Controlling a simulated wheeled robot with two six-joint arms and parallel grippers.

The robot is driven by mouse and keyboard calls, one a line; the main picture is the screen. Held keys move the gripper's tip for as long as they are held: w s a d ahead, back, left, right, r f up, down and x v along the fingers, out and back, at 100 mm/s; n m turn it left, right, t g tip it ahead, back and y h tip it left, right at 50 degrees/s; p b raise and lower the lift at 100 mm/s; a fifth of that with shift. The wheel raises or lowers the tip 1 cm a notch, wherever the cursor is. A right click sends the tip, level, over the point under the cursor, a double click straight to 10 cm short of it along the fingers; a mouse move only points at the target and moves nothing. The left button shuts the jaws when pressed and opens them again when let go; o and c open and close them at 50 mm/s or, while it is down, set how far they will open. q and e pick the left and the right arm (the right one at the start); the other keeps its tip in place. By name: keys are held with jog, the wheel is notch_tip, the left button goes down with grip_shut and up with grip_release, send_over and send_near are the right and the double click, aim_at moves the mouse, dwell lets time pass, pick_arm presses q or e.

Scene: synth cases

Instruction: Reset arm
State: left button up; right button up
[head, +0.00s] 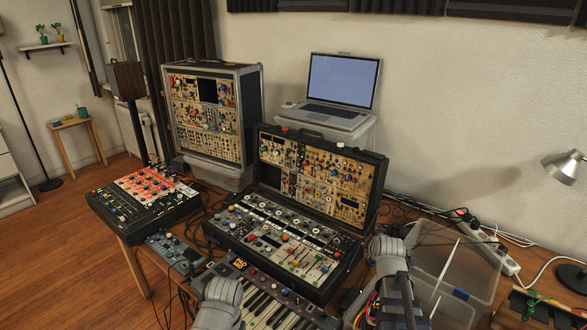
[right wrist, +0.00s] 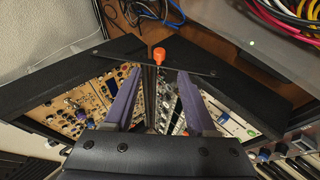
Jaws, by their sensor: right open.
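My right gripper (right wrist: 160,72) shows in the right wrist view with its two purple-grey fingers apart. An orange knob-like piece (right wrist: 158,54) appears between and just beyond the fingertips; I cannot tell its exact depth, but neither finger touches it. The open synth case (right wrist: 75,105) lies below and around the fingers. In the head view, my right arm (head: 390,265) rises at the bottom, right of the open synth case (head: 330,185). My left arm (head: 218,300) shows at the bottom edge over the keyboard (head: 262,303); its gripper is out of view.
A tall synth case (head: 205,118) and a laptop (head: 340,85) stand at the back. A mixer (head: 145,195) is at the left. A clear bin (head: 455,262) sits right of my right arm, near a power strip (head: 495,250) and a lamp (head: 563,165). Coloured cables (right wrist: 285,15) lie close by.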

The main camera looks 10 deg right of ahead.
jog(key=s+a+f+g+y, duration=0.1)
jog(key=s+a, duration=0.1)
jog(key=a, duration=0.5)
jog(key=s+a+f+m+g+y, duration=0.1)
jog(key=s+a+f+g, duration=0.1)
jog(key=a, duration=0.5)
jog(key=s+a+f+m+g+y+p, duration=0.1)
jog(key=s+a, duration=0.1)
jog(key=a, duration=0.5)
jog(key=shift+s+f, duration=0.15)
jog(key=shift+f, duration=0.15)
jog(key=s+a+g, duration=0.1)
jog(key=s+a, duration=0.1)
jog(key=s+a+m+g, duration=0.1)
jog(key=s+a, duration=0.1)
jog(key=s+a+f, duration=0.1)
jog(key=s+a, duration=0.1)
jog(key=a, duration=0.1)
jog(key=shift+s+a+m+g, duration=0.1)
jog(key=shift+m+g, duration=0.3)
jog(key=s+a+m+g+h, duration=0.1)
jog(key=s+a+g, duration=0.1)
jog(key=s+a, duration=0.3)
jog(key=shift+s+m+g, duration=0.3)
jog(key=shift+s+m, duration=0.1)
jog(key=shift+s, duration=0.8)
